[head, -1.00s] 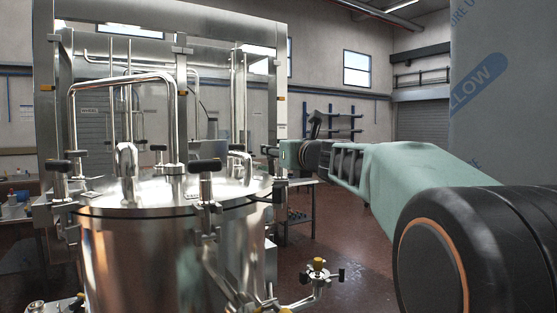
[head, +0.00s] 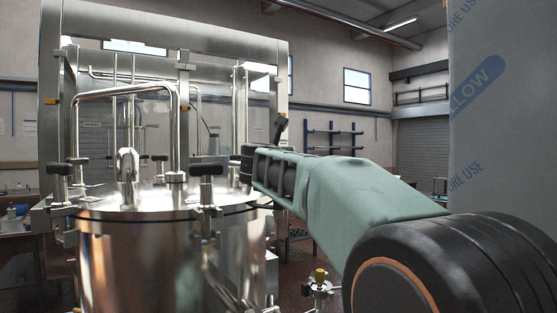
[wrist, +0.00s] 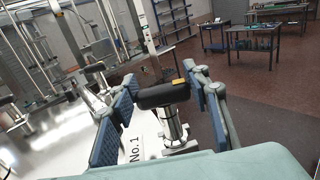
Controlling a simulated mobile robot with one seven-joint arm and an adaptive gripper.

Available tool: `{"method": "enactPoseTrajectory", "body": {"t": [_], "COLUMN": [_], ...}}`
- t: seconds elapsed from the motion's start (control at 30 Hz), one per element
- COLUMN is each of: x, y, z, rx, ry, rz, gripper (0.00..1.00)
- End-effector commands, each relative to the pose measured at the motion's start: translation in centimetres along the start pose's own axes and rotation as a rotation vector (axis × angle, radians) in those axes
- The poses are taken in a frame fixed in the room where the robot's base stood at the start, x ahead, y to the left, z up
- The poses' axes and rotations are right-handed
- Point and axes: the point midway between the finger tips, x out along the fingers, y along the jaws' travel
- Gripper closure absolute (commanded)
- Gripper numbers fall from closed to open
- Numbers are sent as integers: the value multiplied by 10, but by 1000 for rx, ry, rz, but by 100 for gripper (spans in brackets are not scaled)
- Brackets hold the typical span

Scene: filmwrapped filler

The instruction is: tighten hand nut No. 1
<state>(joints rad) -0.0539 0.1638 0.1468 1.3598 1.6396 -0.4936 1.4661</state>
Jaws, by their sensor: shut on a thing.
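Hand nut No. 1 (wrist: 152,97) is a black bar-shaped grip on a steel post at the vessel rim, in the middle of the wrist view. The label "No. 1" (wrist: 136,148) is on the shiny lid (wrist: 75,145) beside it. My gripper (wrist: 163,90) has its blue-padded fingers on the left and right of the black grip and is shut on it. In the head view my arm reaches to the right side of the steel vessel (head: 150,255). There the arm hides hand nut No. 1 and most of the gripper.
Other black hand nuts (head: 206,170) stand around the lid rim. Bent steel pipes (head: 175,120) rise from the lid, inside a tall steel frame (head: 281,80). A film-wrapped panel (head: 505,100) stands at the right. Worktables (wrist: 250,40) are farther off, with open floor before them.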

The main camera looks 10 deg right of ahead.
Motion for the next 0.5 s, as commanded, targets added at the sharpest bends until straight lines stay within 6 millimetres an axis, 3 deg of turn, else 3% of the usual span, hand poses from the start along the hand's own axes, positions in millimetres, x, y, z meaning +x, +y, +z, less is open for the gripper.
{"method": "enactPoseTrajectory", "body": {"t": [0.4,0.43,0.5], "x": [-1,-1,-1], "y": [0,0,0], "z": [3,3,3], "rx": [0,0,0], "ry": [-5,-5,-4], "rz": [-5,-5,-5], "gripper": [81,54,47]}}
